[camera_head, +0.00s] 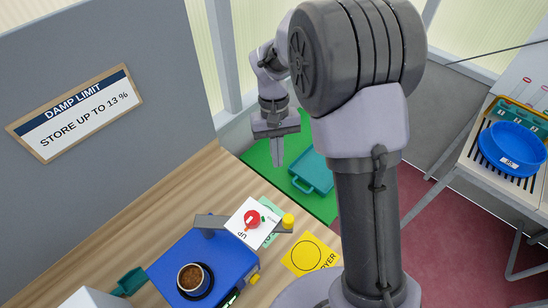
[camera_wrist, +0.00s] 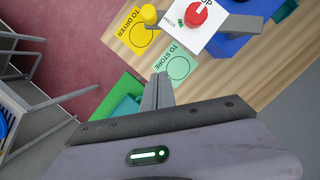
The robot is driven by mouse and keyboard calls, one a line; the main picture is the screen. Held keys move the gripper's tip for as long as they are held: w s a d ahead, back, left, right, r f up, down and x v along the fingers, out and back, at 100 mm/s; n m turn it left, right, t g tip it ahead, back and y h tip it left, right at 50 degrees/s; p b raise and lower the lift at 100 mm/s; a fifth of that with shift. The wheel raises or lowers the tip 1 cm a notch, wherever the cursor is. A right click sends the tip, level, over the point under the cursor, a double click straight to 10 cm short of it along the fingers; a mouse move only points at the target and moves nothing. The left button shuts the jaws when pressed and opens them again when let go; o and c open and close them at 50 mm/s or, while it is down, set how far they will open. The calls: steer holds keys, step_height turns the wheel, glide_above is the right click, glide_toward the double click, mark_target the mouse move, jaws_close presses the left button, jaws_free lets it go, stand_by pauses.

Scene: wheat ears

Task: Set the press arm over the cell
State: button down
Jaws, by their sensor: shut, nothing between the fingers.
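The blue meter (camera_head: 190,250) stands on the wooden bench, with a round dark cell (camera_head: 195,279) of brown grain on its top. Its grey press arm (camera_head: 210,221) lies along the far side, off to the side of the cell. The arm ends in a yellow knob (camera_head: 288,221), which also shows in the wrist view (camera_wrist: 149,14). A white plate marked "UP" with a red disc (camera_head: 252,218) covers part of the arm. My gripper (camera_head: 277,160) is shut and empty, above the green mat and beyond the press arm. Its fingers (camera_wrist: 157,88) point toward the knob side in the wrist view.
A yellow "TO DRYER" card (camera_head: 310,255) and a green "TO STORE" card (camera_wrist: 175,65) lie on the bench. A teal tray (camera_head: 312,173) sits on a green mat (camera_head: 258,158). A teal scoop (camera_head: 131,281) lies left of the meter. A side table holds a blue bowl (camera_head: 514,145).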

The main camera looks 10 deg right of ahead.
steer(key=s+f, duration=0.8)
steer(key=s, duration=0.1)
steer(key=shift+s+f, duration=0.25)
steer(key=shift+f, duration=0.15)
steer(key=shift+s, duration=0.1)
